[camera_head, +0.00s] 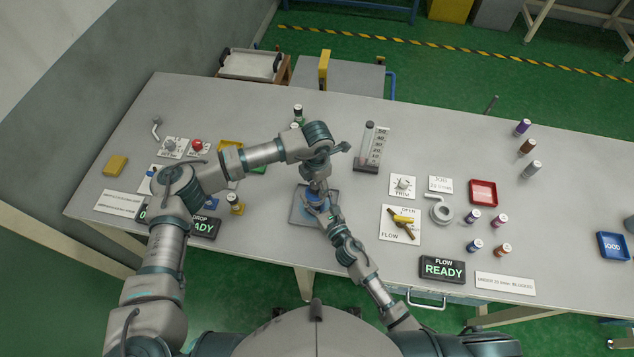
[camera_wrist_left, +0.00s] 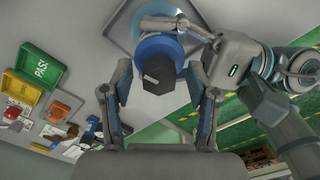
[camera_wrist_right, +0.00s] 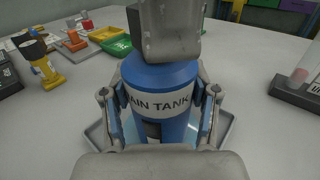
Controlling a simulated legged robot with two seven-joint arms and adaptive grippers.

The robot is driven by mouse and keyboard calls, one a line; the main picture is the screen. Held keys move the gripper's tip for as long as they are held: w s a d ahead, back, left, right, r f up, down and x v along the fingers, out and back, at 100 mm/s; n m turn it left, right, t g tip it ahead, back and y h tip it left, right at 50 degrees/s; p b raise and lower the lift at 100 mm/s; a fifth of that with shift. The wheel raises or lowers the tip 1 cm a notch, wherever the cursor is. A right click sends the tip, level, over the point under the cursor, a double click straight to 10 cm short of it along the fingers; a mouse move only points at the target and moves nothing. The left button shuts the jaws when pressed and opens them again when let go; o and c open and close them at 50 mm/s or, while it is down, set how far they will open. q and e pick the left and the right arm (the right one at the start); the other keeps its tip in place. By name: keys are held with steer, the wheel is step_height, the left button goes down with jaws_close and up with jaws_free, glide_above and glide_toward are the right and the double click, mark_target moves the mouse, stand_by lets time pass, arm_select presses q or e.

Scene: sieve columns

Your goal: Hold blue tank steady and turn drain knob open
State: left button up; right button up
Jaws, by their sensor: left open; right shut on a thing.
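The blue tank (camera_head: 312,199) stands upright on a square grey tray (camera_head: 298,217) near the table's front. In the right wrist view its "…IN TANK" label (camera_wrist_right: 158,103) faces me, and my right gripper (camera_wrist_right: 163,98) is shut on its body from both sides. My left gripper (camera_head: 318,184) is above the tank, pointing down. In the left wrist view a black faceted knob (camera_wrist_left: 158,74) on the tank's top lies between its open fingers, with gaps on both sides. A grey part hides much of the tank's top in the right wrist view.
A clear graduated column (camera_head: 368,147) stands behind, to the right. A FLOW panel with a yellow handle (camera_head: 403,217) and a FLOW READY display (camera_head: 442,269) are at right.

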steer(key=shift+d, duration=0.1)
arm_select(q)
step_height(320, 180, up, 12)
steer(key=shift+f, duration=0.15)
stand_by(0.3)
arm_select(e)
steer(key=o, duration=1.6)
steer(key=shift+w, duration=0.1)
